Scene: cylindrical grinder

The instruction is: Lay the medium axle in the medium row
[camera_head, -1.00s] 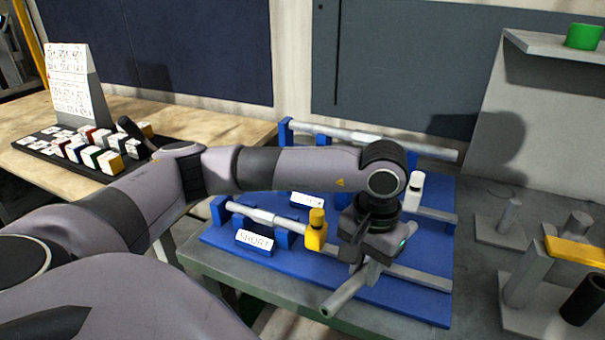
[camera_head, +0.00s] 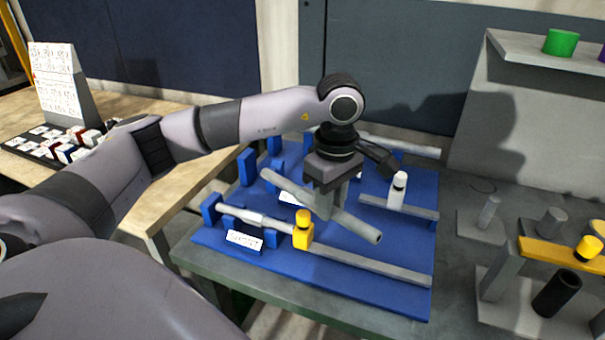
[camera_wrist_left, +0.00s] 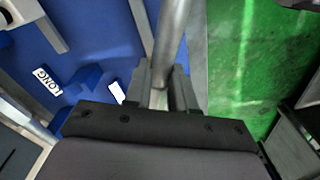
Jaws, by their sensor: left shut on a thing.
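My left gripper (camera_head: 322,205) is shut on the medium axle (camera_head: 355,224), a grey rod, and holds it above the blue board (camera_head: 225,258). The axle slants from upper left to lower right. In the left wrist view the axle (camera_wrist_left: 173,30) runs up from between the fingers (camera_wrist_left: 160,95). The medium row lies below, in the middle of the board; its white label (camera_head: 288,198) is partly hidden by the axle. A white-topped stop (camera_head: 398,190) stands on the grey rail (camera_head: 415,209) at that row's right. My right gripper is not in view.
The front row, labelled SHORT (camera_head: 244,240), holds an axle (camera_head: 256,218) beside a yellow stop (camera_head: 303,231). Another axle (camera_head: 410,146) lies at the back. Grey stands with a yellow bar (camera_head: 550,252) occupy the right; a shelf (camera_head: 535,46) is above.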

